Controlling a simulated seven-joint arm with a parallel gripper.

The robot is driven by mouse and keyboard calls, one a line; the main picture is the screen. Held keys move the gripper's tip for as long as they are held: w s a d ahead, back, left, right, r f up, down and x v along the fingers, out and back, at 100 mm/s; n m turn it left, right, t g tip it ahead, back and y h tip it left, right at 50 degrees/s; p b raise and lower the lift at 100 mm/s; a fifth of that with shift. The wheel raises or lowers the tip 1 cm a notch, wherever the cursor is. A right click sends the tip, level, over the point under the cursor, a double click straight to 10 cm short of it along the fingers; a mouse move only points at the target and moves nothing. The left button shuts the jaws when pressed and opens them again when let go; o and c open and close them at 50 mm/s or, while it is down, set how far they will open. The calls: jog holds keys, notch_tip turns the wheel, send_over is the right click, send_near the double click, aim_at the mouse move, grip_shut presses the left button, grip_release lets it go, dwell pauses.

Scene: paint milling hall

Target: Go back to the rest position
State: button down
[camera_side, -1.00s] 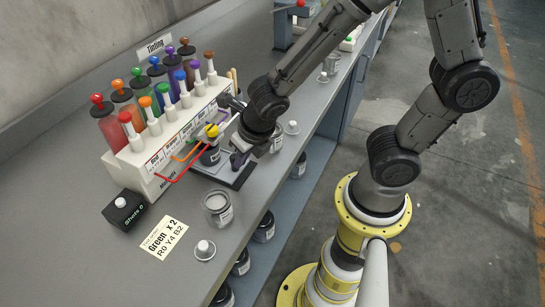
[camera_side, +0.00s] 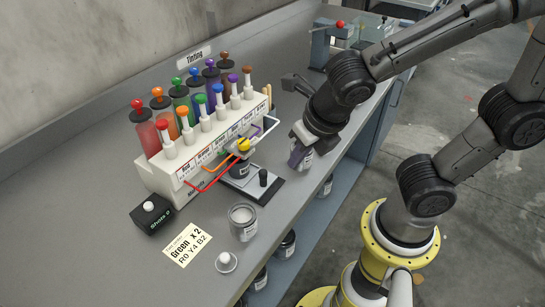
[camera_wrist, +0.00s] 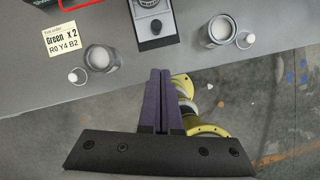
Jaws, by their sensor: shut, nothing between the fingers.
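My gripper (camera_side: 297,158) hangs over the right part of the counter in the side view, to the right of the black scale (camera_side: 270,187). Its purple fingers point down. In the wrist view the two fingers (camera_wrist: 166,73) lie together, shut and empty. A jar stands right behind or beside the fingertips in the side view; I cannot tell whether they touch it.
The tinting rack (camera_side: 205,165) with several coloured bottles stands left. An open jar (camera_side: 243,222), a lid (camera_side: 226,262) and an order card (camera_side: 188,245) lie nearer the front. A red-knobbed device (camera_side: 322,45) stands farther back.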

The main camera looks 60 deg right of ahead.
jog(key=s+d+r+m, duration=0.3)
jog(key=m, duration=1.3)
jog(key=s+d+r+m+t+y, duration=0.1)
jog(key=s+d+r+m, duration=0.2)
jog(key=m, duration=1.3)
jog(key=shift+s+d+r, duration=0.4)
jog(key=c, duration=1.6)
grip_release()
